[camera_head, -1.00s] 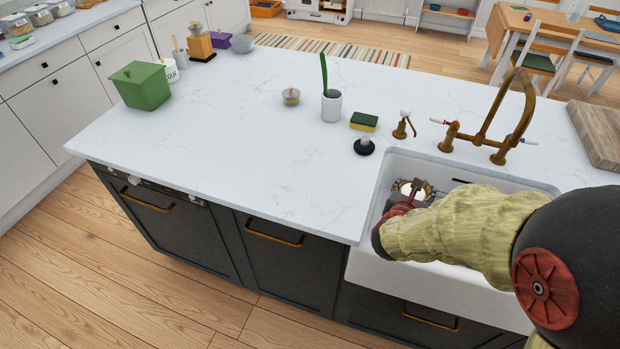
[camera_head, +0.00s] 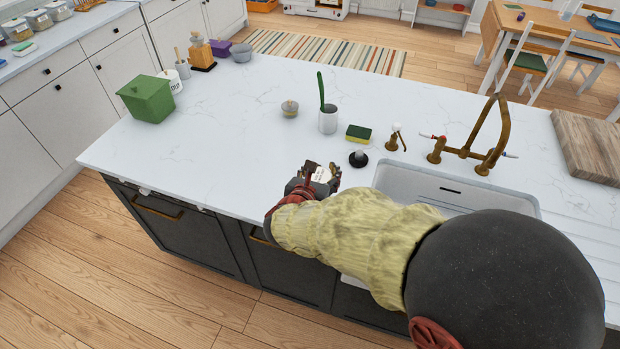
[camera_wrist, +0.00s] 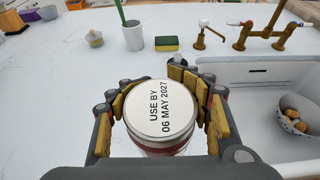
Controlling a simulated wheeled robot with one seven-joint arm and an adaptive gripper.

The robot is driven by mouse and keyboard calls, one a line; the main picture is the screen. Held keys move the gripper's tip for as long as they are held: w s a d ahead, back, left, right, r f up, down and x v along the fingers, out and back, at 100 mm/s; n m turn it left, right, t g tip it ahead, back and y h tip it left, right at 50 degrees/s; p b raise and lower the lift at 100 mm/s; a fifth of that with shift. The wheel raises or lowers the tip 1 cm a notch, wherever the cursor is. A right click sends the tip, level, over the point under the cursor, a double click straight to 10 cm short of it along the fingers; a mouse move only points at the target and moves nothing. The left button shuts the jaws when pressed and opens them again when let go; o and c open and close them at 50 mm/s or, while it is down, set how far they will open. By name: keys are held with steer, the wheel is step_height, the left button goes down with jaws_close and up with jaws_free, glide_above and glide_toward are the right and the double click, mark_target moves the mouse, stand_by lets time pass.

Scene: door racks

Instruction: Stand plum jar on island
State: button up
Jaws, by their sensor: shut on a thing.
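My gripper (camera_head: 322,178) is shut on a jar (camera_wrist: 158,112). In the wrist view the jar's white lid faces the camera and reads "USE BY 06 MAY 2027", with a reddish band below it. The fingers close around the jar from both sides. In the head view the jar (camera_head: 323,174) is mostly hidden by my gripper, over the front part of the white island (camera_head: 230,140), left of the sink. I cannot tell whether the jar touches the island top.
The white sink (camera_head: 460,190) is to the right, with a bowl of potatoes (camera_wrist: 292,120) in it. Behind stand a brass tap (camera_head: 480,145), a sponge (camera_head: 358,133), a white cup (camera_head: 327,120) and a small lidded pot (camera_head: 289,108). A green box (camera_head: 147,99) is far left. The left-middle island is clear.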

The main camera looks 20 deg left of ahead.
steer(key=shift+w+a+f+b, duration=0.4)
steer(key=shift+w+a+f, duration=0.55)
steer(key=shift+w+f, duration=0.65)
steer(key=shift+w+a+f+b, duration=0.45)
steer(key=shift+w+a+f, duration=0.55)
steer(key=shift+f, duration=1.05)
steer(key=shift+w+a+f+b, duration=0.4)
steer(key=shift+w+a+f, duration=0.45)
steer(key=shift+w+f, duration=0.75)
steer(key=shift+s+f, duration=0.2)
steer(key=shift+f, duration=0.05)
steer(key=shift+f, duration=0.15)
steer(key=o, duration=1.8)
steer(key=shift+c, duration=0.2)
